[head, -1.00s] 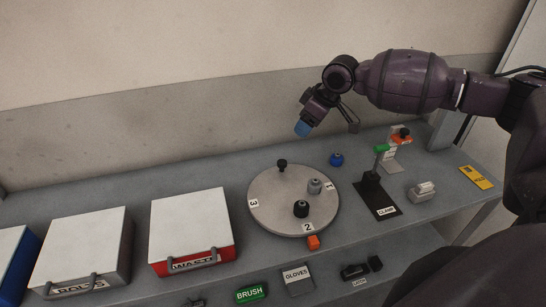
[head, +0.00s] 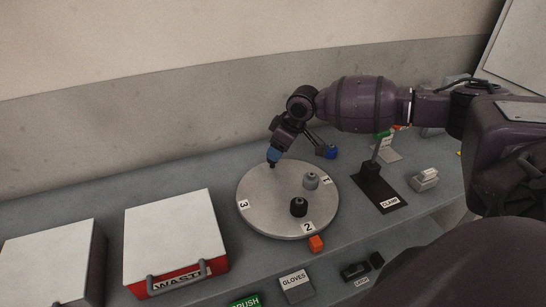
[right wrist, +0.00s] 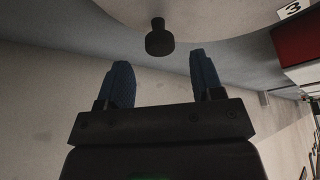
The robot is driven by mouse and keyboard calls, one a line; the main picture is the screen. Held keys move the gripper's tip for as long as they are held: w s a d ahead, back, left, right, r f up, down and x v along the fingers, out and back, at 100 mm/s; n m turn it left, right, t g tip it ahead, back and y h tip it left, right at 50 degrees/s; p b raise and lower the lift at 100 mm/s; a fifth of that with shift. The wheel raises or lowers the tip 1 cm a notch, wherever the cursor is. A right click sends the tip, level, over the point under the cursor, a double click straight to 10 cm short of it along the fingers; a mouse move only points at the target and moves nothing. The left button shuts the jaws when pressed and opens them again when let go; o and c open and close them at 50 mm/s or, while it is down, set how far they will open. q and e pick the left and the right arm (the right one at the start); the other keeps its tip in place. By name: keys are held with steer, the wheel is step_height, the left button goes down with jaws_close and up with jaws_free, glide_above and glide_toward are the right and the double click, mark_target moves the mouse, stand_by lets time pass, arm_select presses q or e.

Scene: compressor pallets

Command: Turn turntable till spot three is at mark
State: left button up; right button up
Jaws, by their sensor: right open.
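The round grey turntable (head: 265,215) lies on the bench. Label three (head: 243,204) is at its left edge, label two (head: 308,227) at the front and label one (head: 326,181) at the right. An orange block (head: 316,244), perhaps the mark, sits just off the rim beside label two. A black knob (right wrist: 159,40) stands at the turntable's rear edge; in the head view my gripper partly hides it. My right gripper (right wrist: 163,68) is open, its blue fingers pointing at the knob, which shows between and just beyond the fingertips. My left gripper is out of view.
A black part (head: 299,207) and a grey part (head: 311,181) stand on the turntable. A blue part (head: 329,152) is behind it. The clamp stand (head: 375,188) is to the right, the red waste box (head: 172,232) to the left.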

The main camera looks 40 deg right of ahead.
steer(key=shift+x, duration=2)
jaws_close()
